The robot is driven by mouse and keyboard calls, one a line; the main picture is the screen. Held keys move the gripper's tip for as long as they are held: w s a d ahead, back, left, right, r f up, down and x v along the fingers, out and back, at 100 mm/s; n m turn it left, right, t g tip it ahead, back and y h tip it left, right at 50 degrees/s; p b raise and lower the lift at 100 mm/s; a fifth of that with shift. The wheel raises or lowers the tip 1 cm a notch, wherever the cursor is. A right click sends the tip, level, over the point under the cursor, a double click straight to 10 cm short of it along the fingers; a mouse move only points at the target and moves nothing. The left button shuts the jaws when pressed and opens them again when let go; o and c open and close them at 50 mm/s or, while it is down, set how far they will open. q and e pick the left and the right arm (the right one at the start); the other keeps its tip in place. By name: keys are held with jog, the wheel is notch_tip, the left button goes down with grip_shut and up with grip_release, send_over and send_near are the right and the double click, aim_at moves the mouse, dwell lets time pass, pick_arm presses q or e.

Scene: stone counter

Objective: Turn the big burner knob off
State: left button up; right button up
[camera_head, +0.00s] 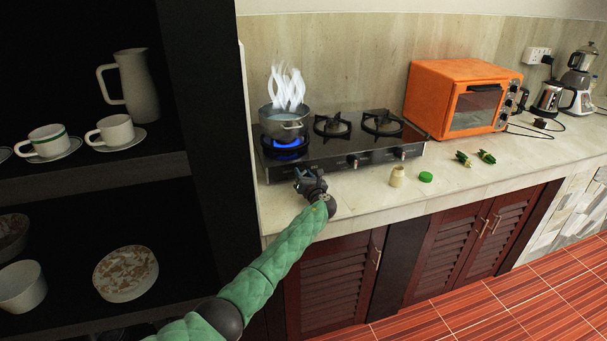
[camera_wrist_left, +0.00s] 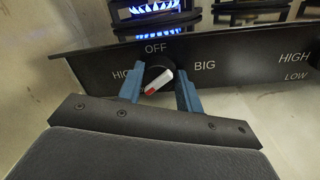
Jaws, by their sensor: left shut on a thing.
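The stove (camera_head: 340,143) stands on the counter, and its left burner (camera_head: 287,147) burns with a blue flame. A steaming pot (camera_head: 285,120) sits over that flame. In the left wrist view the burner knob (camera_wrist_left: 158,80) has a white bar with a red tip, tilted, with the red tip at lower left. The panel around it reads OFF above, BIG at right and a partly covered HIGH at left. My left gripper (camera_wrist_left: 160,88) has its blue fingers on both sides of the knob, shut on it. In the head view my left gripper (camera_head: 310,180) hides this knob. My right gripper is not in view.
An orange oven (camera_head: 462,97) stands right of the stove. A dark shelf (camera_head: 85,170) with cups and a jug is at the left.

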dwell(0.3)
pick_arm(q)
jog(key=o, duration=1)
jog(key=shift+s+d+f, duration=0.15)
jog(key=shift+s+d, duration=0.05)
jog(key=shift+s, duration=0.2)
jog(key=b+v, duration=0.1)
jog(key=v, duration=0.4)
jog(key=shift+s+b, duration=0.3)
jog(key=shift+s, duration=0.05)
jog(key=shift+s+d, duration=0.3)
jog(key=shift+s, duration=0.25)
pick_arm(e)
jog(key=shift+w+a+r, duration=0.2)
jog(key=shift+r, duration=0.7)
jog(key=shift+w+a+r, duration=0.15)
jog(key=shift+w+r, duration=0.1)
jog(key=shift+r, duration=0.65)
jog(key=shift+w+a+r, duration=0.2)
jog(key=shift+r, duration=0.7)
